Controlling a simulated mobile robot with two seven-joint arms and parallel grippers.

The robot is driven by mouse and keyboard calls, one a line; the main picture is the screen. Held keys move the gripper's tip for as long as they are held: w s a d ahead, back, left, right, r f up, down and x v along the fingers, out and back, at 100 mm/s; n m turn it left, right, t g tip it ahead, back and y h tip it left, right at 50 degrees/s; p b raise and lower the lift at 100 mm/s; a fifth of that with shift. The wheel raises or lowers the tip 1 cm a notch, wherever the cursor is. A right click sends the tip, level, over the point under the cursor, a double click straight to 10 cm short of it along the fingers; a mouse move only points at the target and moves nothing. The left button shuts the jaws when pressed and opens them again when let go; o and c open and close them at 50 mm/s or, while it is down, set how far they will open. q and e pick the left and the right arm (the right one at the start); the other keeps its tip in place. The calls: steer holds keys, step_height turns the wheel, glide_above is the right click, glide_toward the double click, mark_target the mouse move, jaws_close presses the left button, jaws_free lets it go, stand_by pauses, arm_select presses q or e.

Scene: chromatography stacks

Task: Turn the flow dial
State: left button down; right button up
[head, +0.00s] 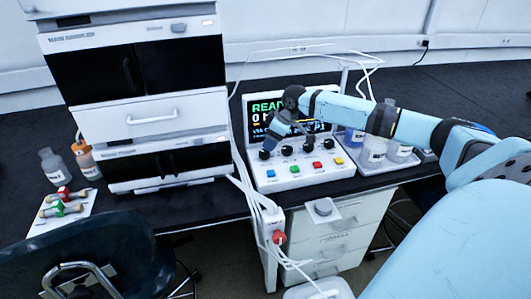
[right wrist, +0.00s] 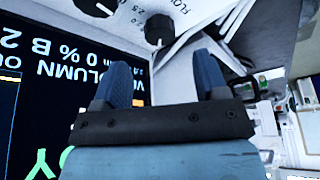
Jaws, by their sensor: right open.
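The flow dial is a black knob with a white pointer line, beside printed "FLOW" lettering in the right wrist view (right wrist: 158,28). In the head view it appears to be the leftmost black knob (head: 263,154) on the white control box (head: 300,178). My right gripper (head: 272,138) reaches in from the right across the box's screen, fingers pointing down toward that knob. In the right wrist view its two blue fingers (right wrist: 160,62) are open and empty, with the dial just beyond and between the tips, apparently apart from them. My left gripper is out of view.
Other black knobs (head: 308,147) stand right of the dial, above several coloured buttons. White stacked instruments (head: 150,115) stand close on the left. White cables (head: 240,180) run down beside the box. Bottles (head: 374,150) stand on a tray to the right.

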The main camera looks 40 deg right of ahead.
mark_target(265, 152)
steer(key=x, duration=0.6)
steer(key=shift+f+b, duration=0.15)
steer(key=shift+b, duration=0.2)
steer(key=shift+c, duration=0.3)
steer(key=shift+a, duration=0.1)
steer(key=c, duration=0.9)
